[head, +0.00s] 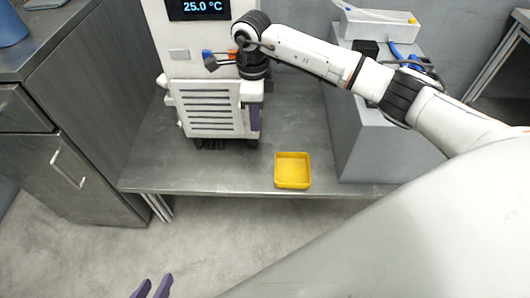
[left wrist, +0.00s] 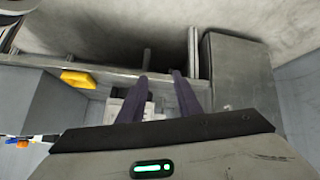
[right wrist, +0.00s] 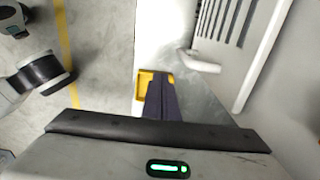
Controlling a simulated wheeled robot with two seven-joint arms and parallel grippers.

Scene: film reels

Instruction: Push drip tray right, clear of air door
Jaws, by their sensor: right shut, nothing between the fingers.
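The yellow drip tray (head: 293,184) sits flat and empty on the grey metal bench, close to its front edge. The air door (head: 208,108) is a white slatted panel on the front of the machine, behind and left of the tray. In the head view a gap shows between them. My right gripper (head: 255,130) points down at the door's right edge, above and left of the tray. In the right wrist view its fingers (right wrist: 160,90) are together and empty, partly covering the tray (right wrist: 145,84). My left gripper (head: 152,287) is open and empty, low in front of the bench; its fingers (left wrist: 159,76) stand apart.
A grey block (head: 375,140) stands on the bench right of the tray, with a strip of bare bench between. A grey cabinet (head: 85,130) stands at the left. The machine's display (head: 200,8) reads 25.0 °C. The floor in front is clear.

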